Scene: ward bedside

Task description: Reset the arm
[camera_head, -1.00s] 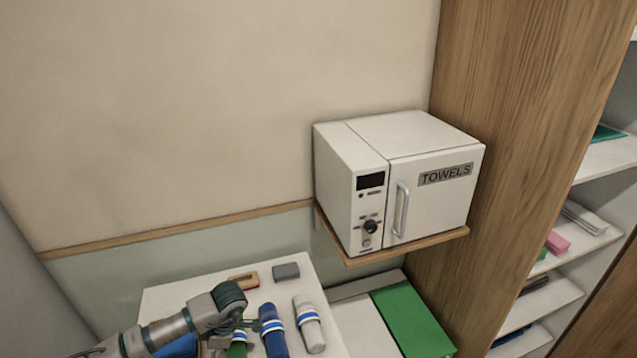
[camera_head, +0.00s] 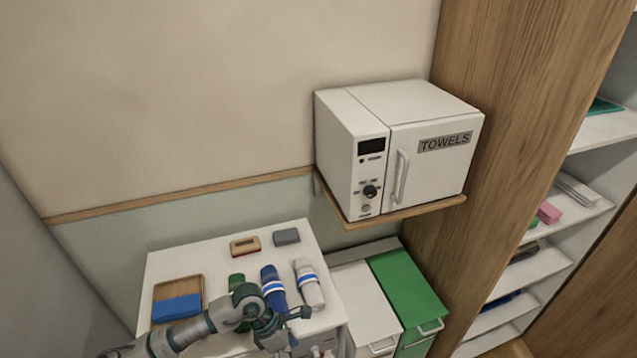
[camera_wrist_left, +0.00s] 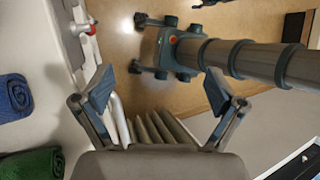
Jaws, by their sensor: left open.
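My left arm comes in from the lower left of the head view. Its gripper (camera_head: 297,328) is at the front edge of the white table, in front of the rolled towels. In the left wrist view the gripper's two fingers (camera_wrist_left: 158,95) are spread wide, with nothing between them. My right gripper is not in view.
On the white table (camera_head: 220,245) are a green roll (camera_head: 237,282), a blue roll (camera_head: 273,290), a white roll (camera_head: 308,283), a wooden tray (camera_head: 189,285) with a blue cloth (camera_head: 176,308), and two small blocks. A towel warmer (camera_head: 400,150) sits on a shelf; bins (camera_head: 410,290) stand below.

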